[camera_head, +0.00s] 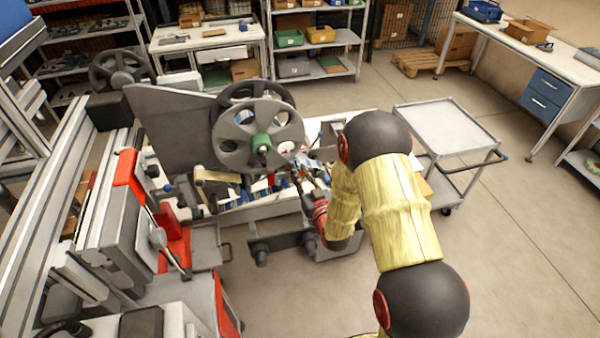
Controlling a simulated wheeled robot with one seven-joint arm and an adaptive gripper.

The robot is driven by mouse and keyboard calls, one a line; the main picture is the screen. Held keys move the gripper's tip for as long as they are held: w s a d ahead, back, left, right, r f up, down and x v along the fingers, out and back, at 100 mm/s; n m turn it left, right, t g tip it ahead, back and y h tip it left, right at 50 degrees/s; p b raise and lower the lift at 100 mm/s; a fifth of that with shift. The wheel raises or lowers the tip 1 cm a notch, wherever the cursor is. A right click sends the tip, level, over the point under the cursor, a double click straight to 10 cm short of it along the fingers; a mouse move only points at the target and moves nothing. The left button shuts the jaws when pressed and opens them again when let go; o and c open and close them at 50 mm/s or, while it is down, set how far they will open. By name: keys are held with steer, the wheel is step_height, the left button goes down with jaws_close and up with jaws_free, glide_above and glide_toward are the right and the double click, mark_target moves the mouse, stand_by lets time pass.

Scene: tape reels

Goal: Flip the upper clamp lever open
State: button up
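A tape machine carries a large grey reel (258,139) with a green hub (262,143) on an upright grey plate (172,128). Below the reel are small red, blue and metallic parts; I cannot make out which of them is the upper clamp lever. My gripper (307,172) is at the right end of these parts, below and right of the reel, pointing away from my red wrist. It is small and partly merged with the clutter, so its fingers and any contact are unclear.
A grey trolley (445,127) stands right of the machine. A machine frame with red parts (130,178) fills the left. A black bar with knobs (285,243) sits just below my gripper. Shelves (345,38) stand behind.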

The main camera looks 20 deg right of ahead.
jaws_close()
stand_by(0.4)
steer(key=shift+r, duration=0.1)
